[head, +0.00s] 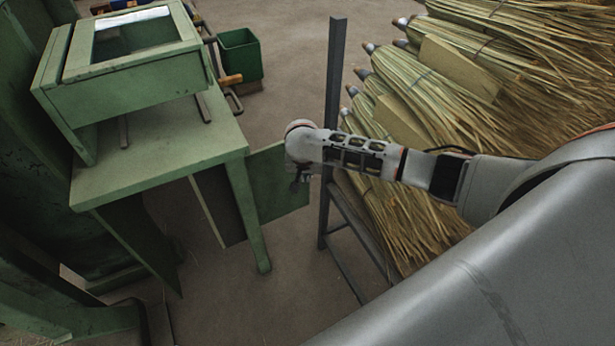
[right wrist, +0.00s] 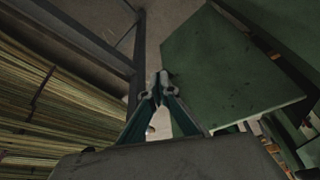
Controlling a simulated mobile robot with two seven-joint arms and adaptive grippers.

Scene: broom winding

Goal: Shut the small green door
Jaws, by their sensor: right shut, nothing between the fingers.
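The small green door (head: 282,190) is a flat green panel standing open, sticking out to the right from beside the leg of the green bench (head: 160,165). In the right wrist view the door (right wrist: 225,75) fills the right half. My right gripper (head: 300,182) is in front of the door's right part in the head view, pointing down. In the right wrist view its fingers (right wrist: 158,88) are closed together and empty, with the tips beside the door's left edge. I cannot tell whether they touch it. My left gripper is not in view.
A dark metal post (head: 333,110) and its lower rail stand just right of my right gripper. Piled straw broom bundles (head: 440,130) lie beyond it. A green bin (head: 240,55) stands behind the bench. Bare floor (head: 225,290) lies in front of the door.

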